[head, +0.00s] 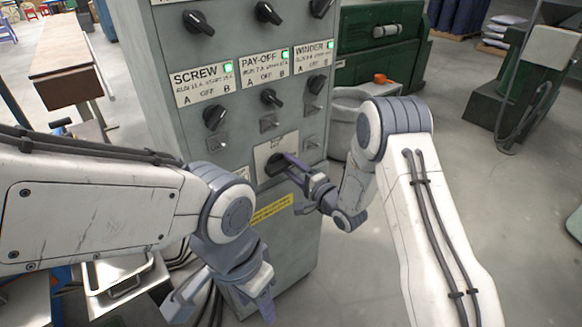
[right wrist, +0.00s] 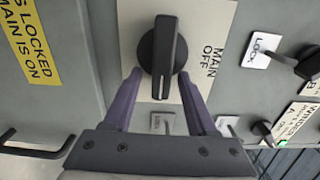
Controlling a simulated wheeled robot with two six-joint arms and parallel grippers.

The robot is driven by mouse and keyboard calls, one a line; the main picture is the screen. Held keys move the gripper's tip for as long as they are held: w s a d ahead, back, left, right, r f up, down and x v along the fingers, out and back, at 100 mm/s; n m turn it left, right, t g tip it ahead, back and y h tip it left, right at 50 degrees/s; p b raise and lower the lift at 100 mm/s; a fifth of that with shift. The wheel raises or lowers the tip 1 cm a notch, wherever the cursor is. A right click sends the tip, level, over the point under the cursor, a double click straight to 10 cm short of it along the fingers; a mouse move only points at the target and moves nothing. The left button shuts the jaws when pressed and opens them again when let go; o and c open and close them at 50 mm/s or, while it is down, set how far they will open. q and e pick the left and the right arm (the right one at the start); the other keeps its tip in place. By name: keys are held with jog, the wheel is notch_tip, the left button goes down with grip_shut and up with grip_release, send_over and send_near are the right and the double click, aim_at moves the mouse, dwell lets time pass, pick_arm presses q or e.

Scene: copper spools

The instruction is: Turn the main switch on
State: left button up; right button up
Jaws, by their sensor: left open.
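The main switch is a black rotary knob (head: 276,164) on a white plate low on the grey control cabinet. In the right wrist view the knob (right wrist: 161,60) has its bar pointing along the picture's vertical, beside the printed words MAIN OFF. My right gripper (head: 290,165) is at the knob, partly covering it in the head view. In the right wrist view its two purple fingers (right wrist: 158,74) are apart, one on each side of the knob's lower part; contact cannot be told. My left gripper (head: 222,305) is open and empty, low in front of the cabinet.
Above the main switch are SCREW (head: 214,116), PAY-OFF (head: 270,97) and WINDER (head: 316,84) knobs with green lamps. A yellow warning label (head: 270,210) is below the switch. A LOCK plate (right wrist: 262,47) shows in the wrist view. Open floor lies right of the cabinet.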

jog(key=shift+s+d, duration=0.1)
jog(key=b+v, duration=0.1)
jog(key=v, duration=0.9)
jog(key=shift+s, duration=0.1)
jog(key=s+a+r+n+g+h+p, duration=0.35)
jog(key=s+a+n+g+h, duration=0.2)
jog(key=n, duration=0.35)
jog(key=s+r+n+g+h, duration=0.1)
jog(key=s+r+n+g, duration=0.1)
jog(key=s, duration=0.7)
jog(key=s+d+r+n+g+h+p, duration=0.1)
jog(key=s+r+n+g, duration=0.2)
jog(key=s, duration=0.6)
jog(key=s+d+r+n+g+h+p, duration=0.1)
jog(key=s+r+n+g+h, duration=0.1)
jog(key=s, duration=0.7)
jog(key=shift+d+r+n+g, duration=0.15)
jog(key=shift+r+n+g, duration=0.6)
jog(key=shift+n+g, duration=0.35)
jog(key=shift+s, duration=0.1)
